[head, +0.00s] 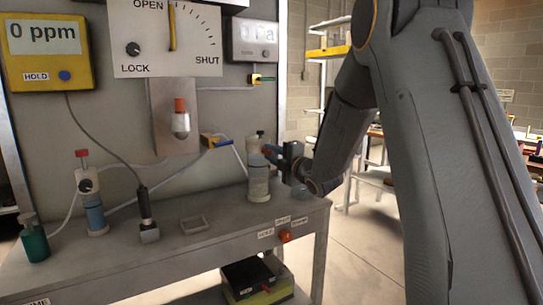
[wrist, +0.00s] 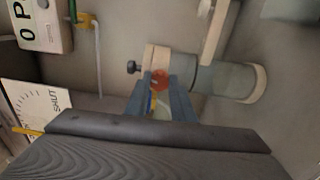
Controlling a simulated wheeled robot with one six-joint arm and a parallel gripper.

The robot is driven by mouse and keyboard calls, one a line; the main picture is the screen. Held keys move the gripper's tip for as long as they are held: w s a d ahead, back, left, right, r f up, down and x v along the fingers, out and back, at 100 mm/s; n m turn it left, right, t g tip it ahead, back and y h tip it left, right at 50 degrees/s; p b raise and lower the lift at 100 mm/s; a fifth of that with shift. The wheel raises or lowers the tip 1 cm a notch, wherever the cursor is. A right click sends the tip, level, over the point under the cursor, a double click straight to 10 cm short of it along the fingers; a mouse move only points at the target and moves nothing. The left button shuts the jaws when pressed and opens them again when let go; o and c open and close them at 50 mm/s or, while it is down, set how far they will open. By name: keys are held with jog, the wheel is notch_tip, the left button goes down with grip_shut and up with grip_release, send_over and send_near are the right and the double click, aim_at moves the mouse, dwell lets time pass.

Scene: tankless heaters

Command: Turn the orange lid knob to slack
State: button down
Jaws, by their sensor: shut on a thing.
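The orange lid knob (wrist: 160,79) shows between the two fingertips of my gripper (wrist: 161,86) in the wrist view. The fingers are shut on it from both sides and hide part of it. The knob sits at the cream-coloured end of a grey-and-cream canister (wrist: 225,80), which also has a small black knob (wrist: 132,67) on its side. In the head view the canister (head: 259,182) stands upright on the bench, and my gripper (head: 270,152) reaches its upper part from the right. The angle of the knob is hard to tell.
The grey bench (head: 185,250) also carries a green pump bottle (head: 33,241), a blue-and-white canister (head: 95,211), a black-handled tool (head: 147,215) and a small grey tray (head: 194,225). A red-orange button (head: 285,236) is on the bench front. A dial panel (head: 195,45) hangs behind.

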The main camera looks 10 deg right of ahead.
jog(key=c, duration=1.5)
grip_release()
jog(key=shift+v, duration=3.95)
jog(key=shift+a, duration=0.1)
jog(key=s+f+m+g+h+p, duration=0.35)
jog(key=s+f+m+g, duration=0.35)
jog(key=s, duration=0.5)
jog(key=s+f+m+g+h+p, duration=0.3)
jog(key=s+f+m+g+p, duration=0.15)
jog(key=s+m, duration=0.65)
jog(key=s+a+m+g, duration=0.1)
jog(key=s+g, duration=0.1)
jog(key=s, duration=0.4)
jog(key=s+a+m+g+p, duration=0.1)
jog(key=s+g, duration=0.1)
jog(key=s, duration=0.3)
jog(key=s+a+m+g, duration=0.1)
jog(key=s+m+g, duration=0.1)
jog(key=s, duration=0.4)
jog(key=shift+s+a+f+y+p, duration=0.15)
jog(key=shift+s+a+y+p, duration=0.1)
jog(key=shift+s+p, duration=0.1)
